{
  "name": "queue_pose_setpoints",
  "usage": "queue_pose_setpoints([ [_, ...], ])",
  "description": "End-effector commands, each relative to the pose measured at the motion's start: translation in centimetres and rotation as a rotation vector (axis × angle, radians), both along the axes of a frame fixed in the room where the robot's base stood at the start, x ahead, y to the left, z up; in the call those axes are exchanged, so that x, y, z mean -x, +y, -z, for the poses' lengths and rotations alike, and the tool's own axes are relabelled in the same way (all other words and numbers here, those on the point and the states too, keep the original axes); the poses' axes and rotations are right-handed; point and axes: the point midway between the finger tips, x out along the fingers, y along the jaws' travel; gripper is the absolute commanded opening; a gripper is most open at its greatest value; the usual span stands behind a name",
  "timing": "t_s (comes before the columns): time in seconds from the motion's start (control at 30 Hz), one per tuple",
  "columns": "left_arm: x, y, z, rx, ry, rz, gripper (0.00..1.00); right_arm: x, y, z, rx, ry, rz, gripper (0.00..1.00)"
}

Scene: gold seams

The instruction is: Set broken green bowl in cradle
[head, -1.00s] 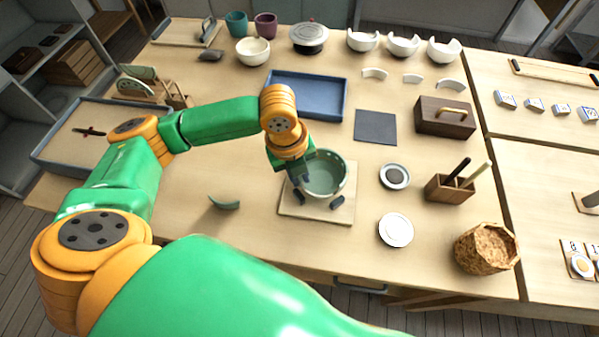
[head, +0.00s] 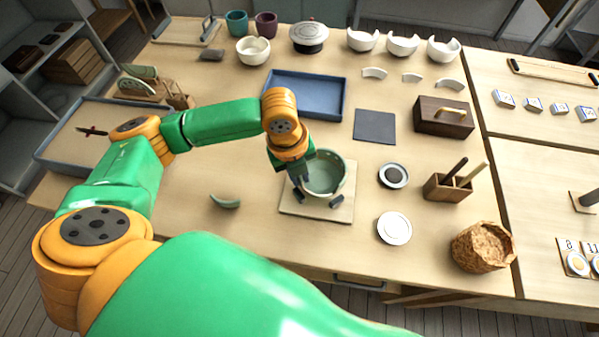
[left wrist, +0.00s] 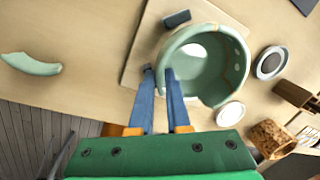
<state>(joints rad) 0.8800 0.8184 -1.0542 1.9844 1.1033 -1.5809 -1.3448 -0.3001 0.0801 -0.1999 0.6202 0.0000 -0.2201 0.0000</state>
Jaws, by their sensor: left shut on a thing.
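The broken green bowl (head: 328,175) sits upright over the cradle, a pale square board (head: 318,208) with dark blocks (head: 336,201) around the bowl. My left gripper (head: 302,182) is shut on the bowl's left wall; in the left wrist view its blue fingers (left wrist: 160,85) straddle the rim of the bowl (left wrist: 205,65). The wrist view shows a gap in the near rim. I cannot tell whether the bowl's base touches the board. A curved green shard (head: 225,202) lies on the table left of the cradle; it also shows in the left wrist view (left wrist: 32,65). My right gripper is not in view.
A blue tray (head: 307,95) and a dark mat (head: 375,126) lie behind the cradle. Two round dishes (head: 394,229) (head: 393,175), a wooden tool holder (head: 447,188) and a basket (head: 482,247) stand to the right. The table around the shard is clear.

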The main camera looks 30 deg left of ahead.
Motion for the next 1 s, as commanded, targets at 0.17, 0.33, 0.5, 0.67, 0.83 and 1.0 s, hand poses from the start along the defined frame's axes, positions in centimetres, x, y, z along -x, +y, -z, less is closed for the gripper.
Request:
queue_pose_setpoints([
  [0.17,0.02,-0.04,0.43,0.001,0.001,0.000,0.00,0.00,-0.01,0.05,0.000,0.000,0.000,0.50],
  [0.33,-0.02,-0.06,0.84,0.001,0.000,0.001,0.00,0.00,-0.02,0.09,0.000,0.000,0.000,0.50],
  [0.5,-0.04,-0.05,1.02,0.001,-0.002,0.001,0.00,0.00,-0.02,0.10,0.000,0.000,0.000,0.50],
  [0.67,-0.03,-0.05,1.01,0.001,-0.001,0.001,0.00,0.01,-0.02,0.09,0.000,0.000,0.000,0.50],
  [0.83,-0.03,-0.04,1.01,0.001,-0.001,0.000,0.00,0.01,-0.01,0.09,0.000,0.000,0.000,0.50],
  [1.0,-0.03,-0.04,1.06,0.001,-0.001,0.000,0.00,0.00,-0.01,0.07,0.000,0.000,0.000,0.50],
])
